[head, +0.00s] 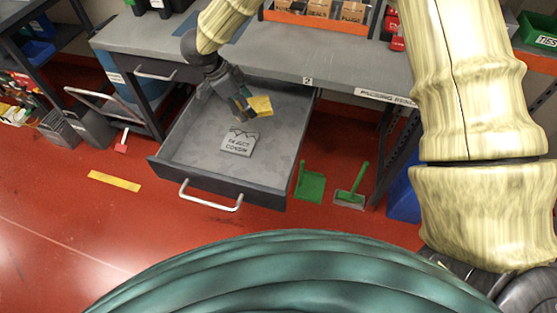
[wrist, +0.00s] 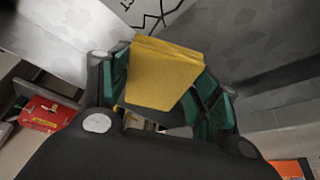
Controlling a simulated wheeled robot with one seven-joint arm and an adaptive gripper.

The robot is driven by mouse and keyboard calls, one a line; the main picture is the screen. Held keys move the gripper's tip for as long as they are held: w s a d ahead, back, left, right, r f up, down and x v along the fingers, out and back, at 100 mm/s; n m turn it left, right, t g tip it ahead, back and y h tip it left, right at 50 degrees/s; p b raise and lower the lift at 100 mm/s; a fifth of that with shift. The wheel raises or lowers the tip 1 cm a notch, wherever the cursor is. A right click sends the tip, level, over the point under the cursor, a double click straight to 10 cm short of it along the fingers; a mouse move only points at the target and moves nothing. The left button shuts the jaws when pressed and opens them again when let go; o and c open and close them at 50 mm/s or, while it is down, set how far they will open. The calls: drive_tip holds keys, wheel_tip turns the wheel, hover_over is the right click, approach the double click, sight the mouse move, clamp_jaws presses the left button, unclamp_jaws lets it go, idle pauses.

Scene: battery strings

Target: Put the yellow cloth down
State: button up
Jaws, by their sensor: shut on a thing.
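The yellow cloth (head: 260,106) is a small folded piece. In the head view it is at the fingers of my gripper (head: 243,108), over the open grey drawer (head: 190,140). The wrist view shows the cloth (wrist: 163,75) between the two green-padded fingers of my gripper (wrist: 165,90), which is shut on it. The drawer's inside is bare apart from a grey label (head: 239,142) with black markings on its floor. I cannot tell exactly how high the cloth is above the drawer floor.
The drawer hangs out from the grey workbench (head: 290,68) and has a pale handle (head: 211,197). A green dustpan (head: 310,184) and a green-handled brush (head: 352,190) are on the red floor to its right. A yellow strip (head: 114,181) marks the floor at left.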

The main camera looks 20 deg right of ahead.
drive_tip(key=s+a+m, duration=0.1)
drive_tip(key=a+m, duration=0.1)
drive_tip(key=a+m+g+b, duration=0.1)
drive_tip(key=a+m, duration=0.1)
drive_tip(key=s+a+f+m+g+b, duration=0.1)
drive_tip(key=a, duration=0.1)
drive_tip(key=shift+s+a+m+y, duration=0.25)
drive_tip(key=shift+s+m+y, duration=0.05)
drive_tip(key=shift+m, duration=0.1)
drive_tip(key=shift+s+d, duration=0.15)
drive_tip(key=shift+s, duration=0.1)
drive_tip(key=p, duration=0.1)
approach(275, 153)
drive_tip(key=f, duration=0.1)
drive_tip(key=w+a+f, duration=0.1)
drive_tip(key=shift+w+a+f, duration=0.1)
drive_tip(key=shift+a+f, duration=0.2)
drive_tip(key=shift+f, duration=0.05)
drive_tip(key=s+d+f, duration=0.2)
drive_tip(key=d, duration=0.1)
drive_tip(key=shift+s+d+f+p, duration=0.25)
drive_tip(key=shift+f+p, duration=0.05)
drive_tip(key=shift+f, duration=0.05)
drive_tip(key=shift+d+f, duration=0.1)
drive_tip(key=shift+f, duration=0.15)
drive_tip(key=o, duration=1.1)
drive_tip(key=shift+s, duration=0.1)
drive_tip(key=shift+c, duration=0.2)
drive_tip(key=v, duration=1.2)
drive_tip(key=shift+b, duration=0.35)
